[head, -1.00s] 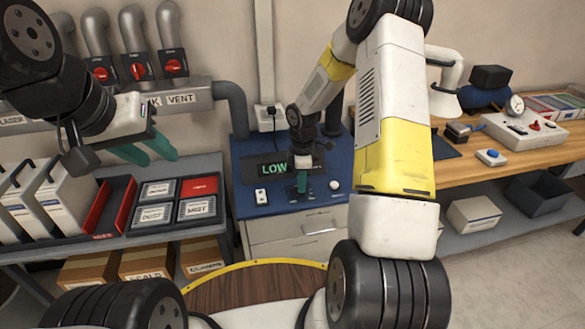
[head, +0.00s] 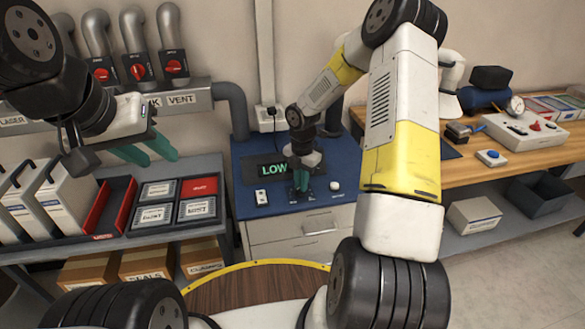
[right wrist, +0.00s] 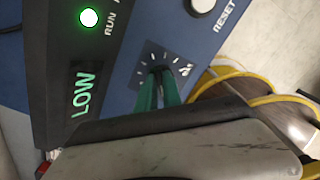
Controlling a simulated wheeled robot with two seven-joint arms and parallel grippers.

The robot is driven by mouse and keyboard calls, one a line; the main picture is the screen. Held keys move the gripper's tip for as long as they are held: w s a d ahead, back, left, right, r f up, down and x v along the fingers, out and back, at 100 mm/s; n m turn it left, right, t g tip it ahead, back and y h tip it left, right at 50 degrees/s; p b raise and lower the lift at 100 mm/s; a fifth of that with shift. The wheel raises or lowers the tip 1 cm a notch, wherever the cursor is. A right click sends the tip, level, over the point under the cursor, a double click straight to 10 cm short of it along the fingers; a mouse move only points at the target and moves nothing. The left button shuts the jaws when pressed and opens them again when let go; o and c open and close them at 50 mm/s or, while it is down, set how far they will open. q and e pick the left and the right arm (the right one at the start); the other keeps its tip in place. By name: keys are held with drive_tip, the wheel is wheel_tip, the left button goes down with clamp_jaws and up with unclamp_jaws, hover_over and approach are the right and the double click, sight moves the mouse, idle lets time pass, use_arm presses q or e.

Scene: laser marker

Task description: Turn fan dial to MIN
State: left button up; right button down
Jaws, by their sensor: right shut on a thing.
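The fan dial's scale of white tick marks (right wrist: 178,58) shows on the blue panel (head: 262,204) in the right wrist view. The dial knob itself is hidden by my fingers. My right gripper (head: 301,188) points down onto the panel, in front of the display. Its green fingers (right wrist: 158,86) are close together at the centre of the tick marks, shut on the fan dial. The display (head: 274,168) reads LOW in green. My left gripper (head: 157,156) is open and empty, up at the left in front of the shelf.
A white switch (head: 261,197) sits left of the dial and a round white RESET button (head: 335,186) to its right. A green lamp (right wrist: 89,17) is lit by RUN. Red vent knobs (head: 137,72) are on the wall. A wooden bench (head: 540,150) stands at the right.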

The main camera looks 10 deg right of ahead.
drive_tip(key=shift+n, duration=0.5)
drive_tip(key=shift+w, duration=0.1)
drive_tip(key=c, duration=1.5)
unclamp_jaws()
drive_tip(key=shift+r, duration=0.1)
wheel_tip(320, 180, up, 7)
drive_tip(key=shift+r, duration=0.35)
